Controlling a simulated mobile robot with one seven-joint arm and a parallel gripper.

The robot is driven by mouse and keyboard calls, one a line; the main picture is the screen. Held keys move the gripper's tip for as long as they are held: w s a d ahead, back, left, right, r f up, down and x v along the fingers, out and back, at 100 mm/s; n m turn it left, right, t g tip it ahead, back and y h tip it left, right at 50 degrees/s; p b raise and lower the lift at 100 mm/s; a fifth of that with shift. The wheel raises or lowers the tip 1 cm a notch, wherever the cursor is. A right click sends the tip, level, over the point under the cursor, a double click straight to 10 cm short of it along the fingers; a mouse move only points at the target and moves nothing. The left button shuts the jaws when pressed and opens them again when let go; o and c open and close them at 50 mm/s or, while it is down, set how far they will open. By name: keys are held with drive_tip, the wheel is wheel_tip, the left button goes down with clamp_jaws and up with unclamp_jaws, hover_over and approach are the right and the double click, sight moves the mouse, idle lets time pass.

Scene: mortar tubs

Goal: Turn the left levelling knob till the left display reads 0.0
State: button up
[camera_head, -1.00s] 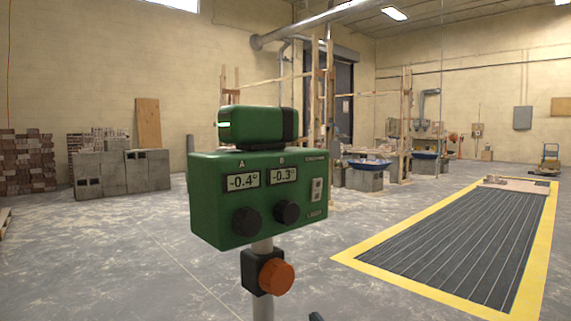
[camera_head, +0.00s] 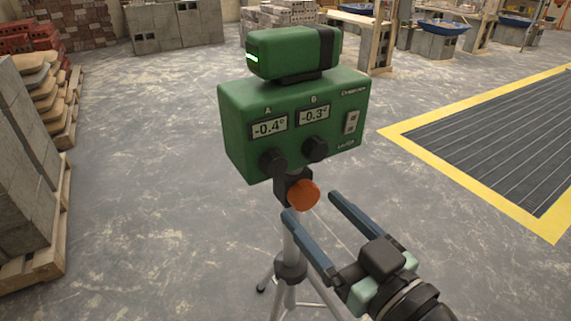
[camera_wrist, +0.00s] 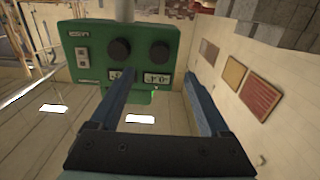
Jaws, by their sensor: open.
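The green levelling box (camera_head: 235,130) stands on a tripod. Its left display A (camera_head: 269,127) reads -0.4° and its right display B (camera_head: 314,113) reads -0.3°. The black left levelling knob (camera_head: 273,161) is below display A; the right knob (camera_head: 316,149) is below B. In the wrist view the box is upside down, so the left knob (camera_wrist: 159,52) is on the right there. My gripper (camera_head: 310,206) is open and empty, in front of and below the box, apart from the knobs. Its fingers point towards the box.
An orange knob (camera_head: 303,194) sits on the tripod clamp under the box, close to my fingertips in the picture. Pallets of blocks (camera_head: 25,150) stand at left. A yellow-edged dark floor area (camera_head: 480,130) lies at right. Floor around the tripod is clear.

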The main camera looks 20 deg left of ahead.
sight(277, 170)
drive_tip(key=x, duration=1)
drive_tip(key=shift+p, duration=0.3)
clamp_jaws()
drive_tip(key=shift+m, duration=0.4)
drive_tip(key=m+p, duration=0.3)
drive_tip(key=m, duration=0.2)
drive_tip(key=shift+r+p, duration=0.15)
drive_tip(key=shift+p, duration=0.25)
drive_tip(key=m+p, duration=0.3)
drive_tip(key=m, duration=0.1)
drive_tip(key=shift+m, duration=1)
drive_tip(key=shift+p, duration=0.3)
